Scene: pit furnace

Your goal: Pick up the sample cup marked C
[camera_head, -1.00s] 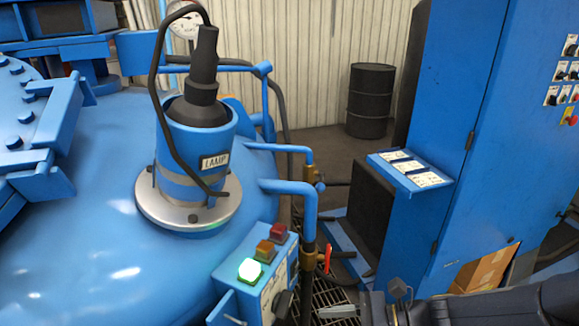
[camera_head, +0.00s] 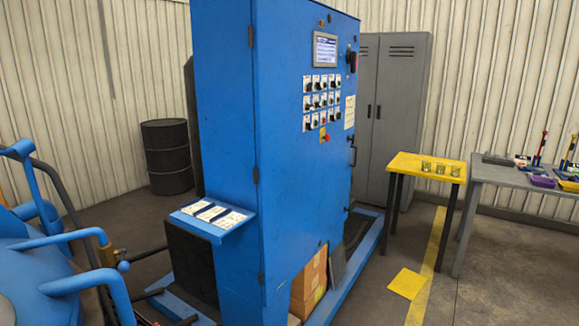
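Three small cups stand in a row on a yellow side table (camera_head: 402,164) at the right: a left cup (camera_head: 427,166), a middle cup (camera_head: 441,168) and a right cup (camera_head: 456,171). They are far off and too small for me to read any letter, so I cannot tell which is marked C. Neither of my grippers is in view.
A tall blue control cabinet (camera_head: 285,190) fills the middle, with cardboard boxes (camera_head: 309,283) at its foot. A grey workbench (camera_head: 510,179) with several items adjoins the yellow table. A grey locker (camera_head: 400,85) and a black drum (camera_head: 167,155) stand behind. Floor before the table is mostly open.

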